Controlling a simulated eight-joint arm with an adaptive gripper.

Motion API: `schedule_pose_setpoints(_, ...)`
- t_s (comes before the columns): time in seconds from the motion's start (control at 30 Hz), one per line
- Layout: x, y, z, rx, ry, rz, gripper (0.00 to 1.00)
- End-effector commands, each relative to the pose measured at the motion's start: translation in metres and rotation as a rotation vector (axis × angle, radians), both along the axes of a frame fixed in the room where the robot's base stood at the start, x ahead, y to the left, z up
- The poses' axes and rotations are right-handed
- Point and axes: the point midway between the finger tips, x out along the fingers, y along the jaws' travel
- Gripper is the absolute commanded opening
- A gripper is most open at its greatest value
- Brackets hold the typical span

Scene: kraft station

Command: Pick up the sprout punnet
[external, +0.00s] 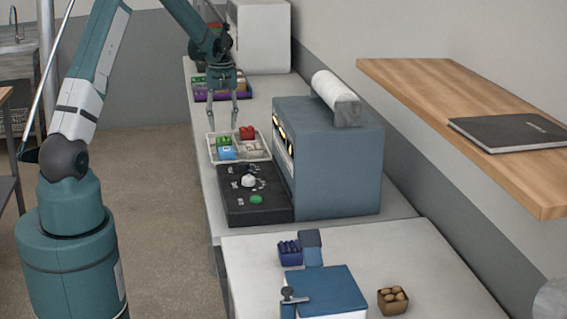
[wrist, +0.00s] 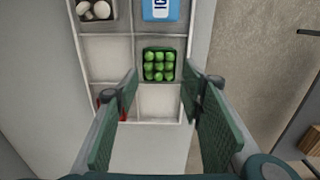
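The sprout punnet, a dark square tub of round green sprouts (wrist: 160,65), sits in a middle compartment of a white divided tray in the wrist view. In the external view it is the small green patch (external: 223,141) in the white tray (external: 264,159). My gripper (wrist: 160,88) is open and empty, with its two green finger pads spread wide on either side of the line to the punnet. In the external view my gripper (external: 222,126) points down above the tray's far end. The exact height gap to the punnet cannot be told.
The tray also holds a blue pack (wrist: 161,9), white mushrooms (wrist: 97,9) and a red punnet (external: 247,132), partly behind my left finger in the wrist view. A purple crate (external: 222,97) lies farther back. A blue-grey machine (external: 340,165) stands close to the right.

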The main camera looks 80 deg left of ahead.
Motion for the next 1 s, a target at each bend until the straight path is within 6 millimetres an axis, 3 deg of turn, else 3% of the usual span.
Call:
schedule_pose_setpoints(0.27,0.0,0.0,-0.002,0.0,0.0,0.0,0.39)
schedule_pose_setpoints(0.6,0.0,0.0,-0.024,0.0,0.0,0.0,0.39)
schedule_pose_setpoints(1.0,0.0,-0.001,-0.027,0.0,0.0,0.0,0.39)
